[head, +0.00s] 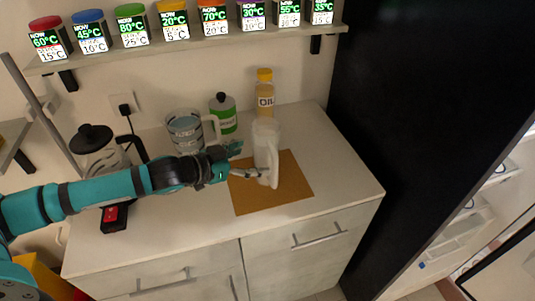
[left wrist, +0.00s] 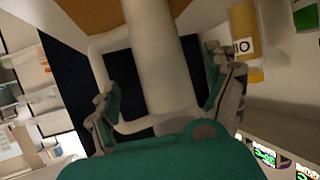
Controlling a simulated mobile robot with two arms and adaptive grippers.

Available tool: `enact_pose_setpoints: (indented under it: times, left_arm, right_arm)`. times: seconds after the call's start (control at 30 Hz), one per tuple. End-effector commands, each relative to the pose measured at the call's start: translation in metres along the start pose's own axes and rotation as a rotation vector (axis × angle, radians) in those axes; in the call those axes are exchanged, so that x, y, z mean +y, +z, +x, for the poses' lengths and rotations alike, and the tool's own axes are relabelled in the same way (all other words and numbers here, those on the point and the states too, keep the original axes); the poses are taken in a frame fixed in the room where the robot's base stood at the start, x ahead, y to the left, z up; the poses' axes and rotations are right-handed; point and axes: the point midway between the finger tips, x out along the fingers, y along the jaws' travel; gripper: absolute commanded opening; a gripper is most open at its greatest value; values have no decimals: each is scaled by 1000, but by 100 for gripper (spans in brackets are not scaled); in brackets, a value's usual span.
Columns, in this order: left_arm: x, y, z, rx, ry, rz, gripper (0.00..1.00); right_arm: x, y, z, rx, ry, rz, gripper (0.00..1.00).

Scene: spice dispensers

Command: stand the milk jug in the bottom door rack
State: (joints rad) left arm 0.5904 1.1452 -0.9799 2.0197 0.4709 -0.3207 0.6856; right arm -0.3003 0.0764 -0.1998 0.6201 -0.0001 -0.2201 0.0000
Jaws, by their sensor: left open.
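The white milk jug (head: 266,143) stands upright on the brown mat (head: 296,182) on the counter, its handle toward the front right. My left gripper (head: 251,160) comes in from the left at the jug's side and is open. In the left wrist view the jug's body (left wrist: 158,55) lies between the two spread fingers, with its handle (left wrist: 97,55) beside the left finger. Contact between the fingers and the jug cannot be told. White shelves or racks (head: 470,222) show at lower right beyond the black panel; which is the bottom door rack is unclear. My right gripper is out of view.
An oil bottle (head: 265,88) stands just behind the jug. A glass pitcher (head: 186,131) and a green-labelled bottle (head: 223,115) are behind my left arm, and a kettle (head: 95,143) is further left. The tall black panel (head: 415,100) borders the counter's right. The counter's front right is clear.

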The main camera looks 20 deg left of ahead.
Motion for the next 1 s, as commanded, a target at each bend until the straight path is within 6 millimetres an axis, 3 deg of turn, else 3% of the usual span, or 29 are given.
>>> enact_pose_setpoints:
  times: [0.17,0.5,0.77,1.0]
  left_arm:
    - [0,0,11,0,1,0,88]
    - [-1,7,55,1,0,1,88]
    - [-1,9,59,-1,0,1,88]
    - [-1,9,59,0,0,0,61]
  right_arm:
    - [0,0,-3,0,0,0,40]
    - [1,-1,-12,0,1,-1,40]
    - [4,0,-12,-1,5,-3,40]
    - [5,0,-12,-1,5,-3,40]
